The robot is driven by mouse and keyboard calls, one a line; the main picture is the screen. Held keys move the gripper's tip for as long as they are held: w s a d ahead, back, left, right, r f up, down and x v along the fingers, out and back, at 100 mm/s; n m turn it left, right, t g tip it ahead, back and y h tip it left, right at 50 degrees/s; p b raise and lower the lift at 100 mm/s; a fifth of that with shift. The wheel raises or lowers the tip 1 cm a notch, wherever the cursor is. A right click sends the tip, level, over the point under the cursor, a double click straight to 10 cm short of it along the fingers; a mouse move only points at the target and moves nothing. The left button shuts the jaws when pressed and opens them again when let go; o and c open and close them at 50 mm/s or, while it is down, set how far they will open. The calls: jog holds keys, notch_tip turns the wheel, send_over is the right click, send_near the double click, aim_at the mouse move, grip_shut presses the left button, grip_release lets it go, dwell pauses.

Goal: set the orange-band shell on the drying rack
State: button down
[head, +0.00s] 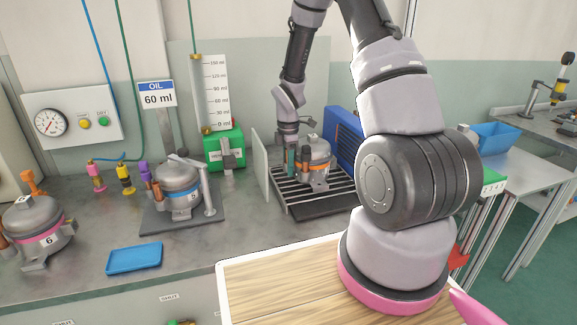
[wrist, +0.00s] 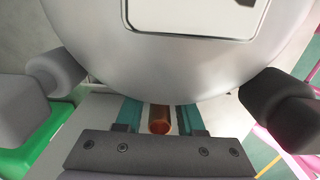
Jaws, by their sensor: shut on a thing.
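The orange-band shell (head: 318,158), a grey domed can, is at the slatted drying rack (head: 325,208), upright above its dark slats. I cannot tell for sure whether its feet bear on the slats. My gripper (head: 291,160) is at the shell's left side, its teal fingers pointing down. In the wrist view my gripper (wrist: 160,120) is shut on the shell's copper tube (wrist: 160,122), which sits between the two teal fingers. The grey shell top (wrist: 170,60) fills the upper part of that view.
A thin upright panel (head: 260,160) stands left of the rack, and a blue box (head: 345,135) behind it. A blue-band shell (head: 178,182) stands in a fixture; a pink-band shell (head: 38,225) is far left. A blue tray (head: 134,258) lies on the bench.

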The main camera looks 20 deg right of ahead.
jog(key=c, duration=0.5)
grip_release()
notch_tip(320, 180, up, 12)
jog(key=shift+r, duration=0.15)
jog(key=s+r+m+t, duration=0.2)
jog(key=s+r+m, duration=0.3)
jog(key=r, duration=0.4)
jog(key=s+r+m+t, duration=0.1)
jog(key=s+r+m, duration=0.45)
jog(key=r, duration=0.25)
jog(key=shift+s+a+r+m+t+y, duration=0.3)
jog(key=shift+s+r+m+t, duration=0.4)
jog(key=shift+s+r+m, duration=1.05)
jog(key=shift+s+a+r+m+t+y, duration=0.25)
jog(key=shift+s+r+m+t, duration=0.6)
jog(key=shift+s+m, duration=1.6)
jog(key=shift+s+a+r+m+t+y, duration=0.1)
jog(key=shift+s+r+m+t+y, duration=0.4)
jog(key=shift+s+r+m, duration=1.55)
